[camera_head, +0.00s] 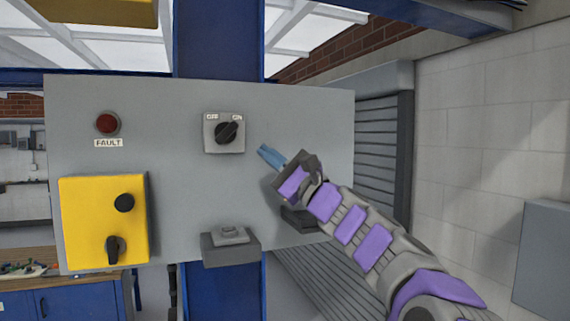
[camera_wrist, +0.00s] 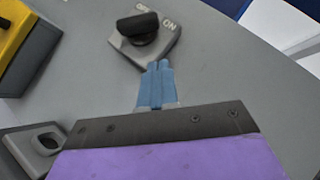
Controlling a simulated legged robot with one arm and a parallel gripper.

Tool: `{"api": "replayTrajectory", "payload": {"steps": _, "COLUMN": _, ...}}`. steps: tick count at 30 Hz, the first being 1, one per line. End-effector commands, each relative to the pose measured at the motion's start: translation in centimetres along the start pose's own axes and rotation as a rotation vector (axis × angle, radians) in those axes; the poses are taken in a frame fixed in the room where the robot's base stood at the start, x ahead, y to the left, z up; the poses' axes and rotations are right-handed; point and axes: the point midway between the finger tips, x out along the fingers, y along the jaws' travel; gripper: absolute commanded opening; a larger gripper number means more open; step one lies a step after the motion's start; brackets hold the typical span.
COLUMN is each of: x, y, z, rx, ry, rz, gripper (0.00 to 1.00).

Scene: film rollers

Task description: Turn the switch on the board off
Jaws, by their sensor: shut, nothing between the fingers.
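The switch (camera_head: 227,132) is a black rotary knob on a light grey plate, set high on the grey board (camera_head: 180,180). Its plate has OFF at the upper left and ON at the upper right. The knob's pointer slants up to the right, towards ON. The switch also shows at the top of the wrist view (camera_wrist: 139,30). My gripper (camera_head: 266,152) has blue fingers, which are shut and empty. In the head view they are right of and a little below the switch. In the wrist view the fingertips (camera_wrist: 159,65) appear just below the knob; I cannot tell whether they touch the plate.
A yellow box (camera_head: 80,215) with black knobs is at the board's lower left, below a red FAULT light (camera_head: 107,123). A grey box (camera_head: 230,250) juts out at the board's bottom edge. The board face between the switch and the yellow box is clear.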

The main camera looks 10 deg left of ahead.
Motion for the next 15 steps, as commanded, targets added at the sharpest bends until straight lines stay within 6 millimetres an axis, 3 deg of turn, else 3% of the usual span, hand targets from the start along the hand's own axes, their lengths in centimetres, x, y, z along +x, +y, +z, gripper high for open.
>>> {"api": "replayTrajectory", "payload": {"steps": 4, "x": 2.2, "y": -0.2, "z": 0.0, "rx": -0.001, "ry": 0.000, "rz": 0.000, "gripper": 0.00}}
{"api": "replayTrajectory", "payload": {"steps": 6, "x": 2.9, "y": -0.3, "z": 1.1, "rx": -0.002, "ry": -0.002, "rz": -0.001, "gripper": 0.00}}
{"api": "replayTrajectory", "payload": {"steps": 15, "x": 4.6, "y": -0.3, "z": 2.9, "rx": 0.001, "ry": -0.003, "rz": -0.002, "gripper": 0.00}}
